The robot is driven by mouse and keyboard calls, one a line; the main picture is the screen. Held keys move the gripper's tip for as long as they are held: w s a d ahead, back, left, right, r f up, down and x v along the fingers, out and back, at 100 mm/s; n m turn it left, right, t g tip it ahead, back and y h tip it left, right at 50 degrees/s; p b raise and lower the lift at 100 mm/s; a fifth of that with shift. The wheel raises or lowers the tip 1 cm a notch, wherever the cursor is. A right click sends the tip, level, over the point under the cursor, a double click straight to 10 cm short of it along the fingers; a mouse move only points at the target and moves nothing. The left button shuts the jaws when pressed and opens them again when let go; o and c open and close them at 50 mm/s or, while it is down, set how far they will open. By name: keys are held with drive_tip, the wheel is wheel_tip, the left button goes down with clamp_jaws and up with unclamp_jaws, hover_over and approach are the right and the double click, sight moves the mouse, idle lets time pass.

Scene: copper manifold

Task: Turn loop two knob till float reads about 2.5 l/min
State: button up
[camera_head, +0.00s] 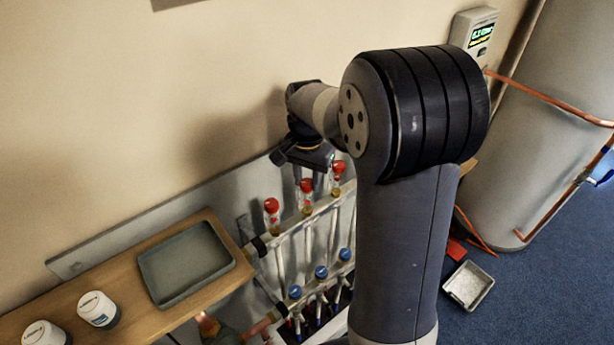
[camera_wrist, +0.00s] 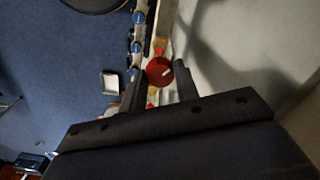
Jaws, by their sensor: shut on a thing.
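A copper manifold with a light upper bar (camera_head: 318,213) stands by the wall. Three red knobs top its clear flow tubes: a left one (camera_head: 271,205), a middle one (camera_head: 306,185) and a right one (camera_head: 338,167). My gripper (camera_head: 307,178) reaches down from above at the middle knob. In the wrist view, a red knob (camera_wrist: 159,70) lies between the two fingers of my gripper (camera_wrist: 160,85), which is shut on it. The float and the scale marks are too small to read.
Blue knobs (camera_head: 321,272) line the lower bar. A wooden shelf (camera_head: 215,285) at left holds a grey tray (camera_head: 185,262) and white-topped cups (camera_head: 97,309). A metal tray (camera_head: 468,285) lies on the blue floor by the grey tank (camera_head: 540,130). A wall display (camera_head: 481,35) is lit.

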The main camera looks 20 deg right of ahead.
sight(307, 182)
drive_tip(key=n, duration=0.6)
drive_tip(key=shift+r, duration=0.1)
drive_tip(key=shift+n, duration=0.4)
drive_tip(key=o, duration=1)
drive_tip(key=shift+c, duration=0.2)
wheel_tip(307, 182, up, 11)
